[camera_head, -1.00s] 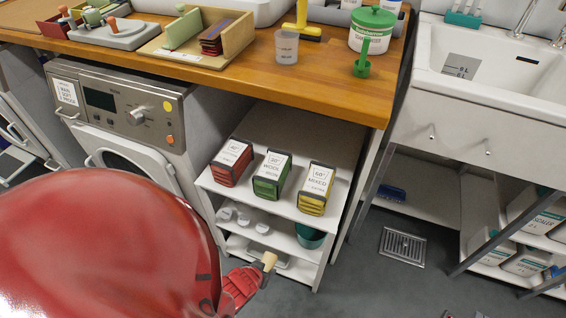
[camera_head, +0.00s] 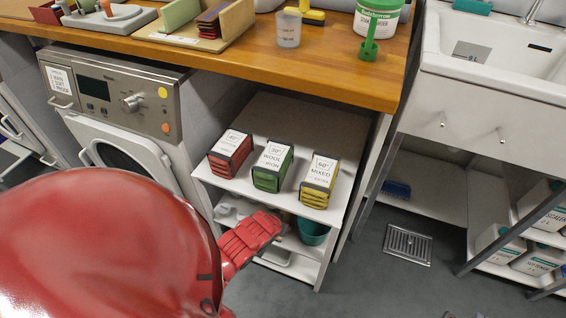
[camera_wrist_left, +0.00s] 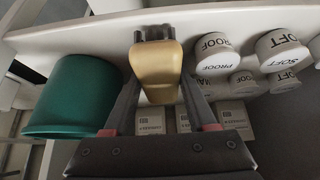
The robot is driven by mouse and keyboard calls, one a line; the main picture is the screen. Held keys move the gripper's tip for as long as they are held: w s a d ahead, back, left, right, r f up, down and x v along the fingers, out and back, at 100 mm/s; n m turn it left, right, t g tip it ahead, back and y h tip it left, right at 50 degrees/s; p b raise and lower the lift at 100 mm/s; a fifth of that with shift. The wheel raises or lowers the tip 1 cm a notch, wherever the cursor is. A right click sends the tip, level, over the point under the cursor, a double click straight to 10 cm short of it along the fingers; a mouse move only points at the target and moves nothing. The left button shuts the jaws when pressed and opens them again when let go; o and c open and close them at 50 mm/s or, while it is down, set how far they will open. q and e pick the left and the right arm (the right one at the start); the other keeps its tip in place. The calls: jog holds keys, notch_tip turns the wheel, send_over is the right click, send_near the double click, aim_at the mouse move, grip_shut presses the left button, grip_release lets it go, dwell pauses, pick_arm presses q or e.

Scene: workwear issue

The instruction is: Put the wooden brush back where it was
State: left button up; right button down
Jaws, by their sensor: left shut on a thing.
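The wooden brush (camera_wrist_left: 158,72) has a tan wooden body with dark bristles at its far end in the left wrist view. My left gripper (camera_wrist_left: 158,98) is shut on it, one dark finger along each side. In the head view my red left gripper (camera_head: 268,226) reaches in at the middle shelf of the white shelf unit (camera_head: 342,200), left of a teal tub. The brush is mostly hidden there by the gripper. In the wrist view the brush is between the teal tub (camera_wrist_left: 75,95) and several white labelled containers (camera_wrist_left: 215,52). I cannot tell whether it touches the shelf. My right gripper is not in view.
Red (camera_head: 230,153), green (camera_head: 272,165) and yellow (camera_head: 319,180) labelled packs stand on the shelf unit's upper level, above my gripper. The washing machine (camera_head: 125,105) is on the left. Clear floor with a drain grate (camera_head: 408,245) lies to the right.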

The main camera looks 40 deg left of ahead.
pick_arm(q)
jog(key=shift+w+a+f, duration=0.1)
jog(key=shift+w+a, duration=0.1)
jog(key=shift+w, duration=0.75)
jog(key=shift+w+f+b, duration=0.1)
jog(key=shift+f+b, duration=0.25)
jog(key=shift+b, duration=0.15)
jog(key=shift+r, duration=0.15)
jog(key=o, duration=1.2)
